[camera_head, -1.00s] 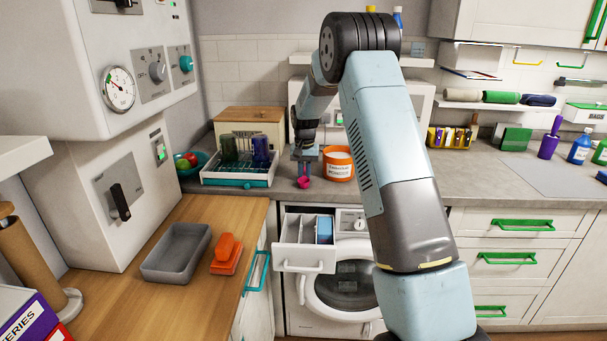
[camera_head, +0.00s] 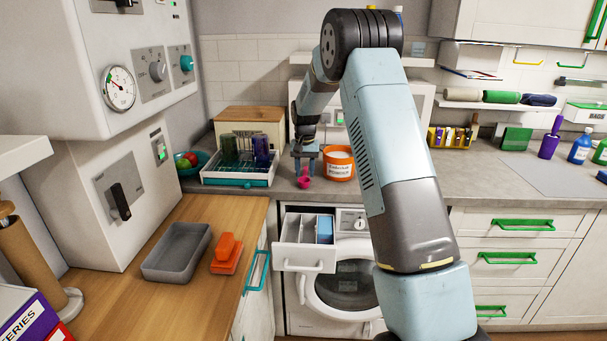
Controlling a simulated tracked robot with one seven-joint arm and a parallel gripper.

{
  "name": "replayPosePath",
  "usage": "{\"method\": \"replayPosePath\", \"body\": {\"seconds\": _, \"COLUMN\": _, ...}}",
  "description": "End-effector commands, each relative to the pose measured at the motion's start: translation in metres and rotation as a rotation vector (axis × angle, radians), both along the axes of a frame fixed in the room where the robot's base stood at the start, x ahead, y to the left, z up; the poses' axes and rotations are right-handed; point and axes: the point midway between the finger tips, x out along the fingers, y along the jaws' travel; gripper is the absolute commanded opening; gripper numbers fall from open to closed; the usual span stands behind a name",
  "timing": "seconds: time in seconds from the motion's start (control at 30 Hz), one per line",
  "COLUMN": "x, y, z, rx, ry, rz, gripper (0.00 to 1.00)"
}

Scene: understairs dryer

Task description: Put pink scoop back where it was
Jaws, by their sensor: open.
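The pink scoop (camera_head: 304,183) is on the grey counter near its front edge, with its handle pointing up. It is just left of the orange tub (camera_head: 339,164) labelled as powder. My gripper (camera_head: 305,169) points down right above the scoop, with its fingers apart on either side of the handle top. The gripper is open. Whether a finger still touches the handle is too small to tell.
A dish rack (camera_head: 238,170) with dark cups stands to the left. Below, the washer's detergent drawer (camera_head: 305,245) is pulled out. A grey tray (camera_head: 176,252) and an orange brush (camera_head: 227,252) lie on the wooden worktop. The counter at the right has free room.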

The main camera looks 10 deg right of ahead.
Motion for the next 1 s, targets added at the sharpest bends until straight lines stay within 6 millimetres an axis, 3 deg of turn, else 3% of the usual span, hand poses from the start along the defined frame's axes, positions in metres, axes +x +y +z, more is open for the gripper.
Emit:
{"method": "replayPosePath", "body": {"seconds": 0.4, "x": 0.000, "y": 0.000, "z": 0.078, "rx": 0.000, "ry": -0.002, "rz": 0.000, "gripper": 0.41}}
{"method": "replayPosePath", "body": {"seconds": 0.73, "x": -0.002, "y": 0.001, "z": 0.109, "rx": 0.000, "ry": -0.002, "rz": 0.001, "gripper": 0.41}}
{"method": "replayPosePath", "body": {"seconds": 0.87, "x": -0.015, "y": 0.000, "z": 0.127, "rx": 0.001, "ry": -0.019, "rz": 0.010, "gripper": 0.41}}
{"method": "replayPosePath", "body": {"seconds": 1.0, "x": -0.046, "y": 0.000, "z": 0.159, "rx": 0.002, "ry": -0.057, "rz": 0.032, "gripper": 0.41}}
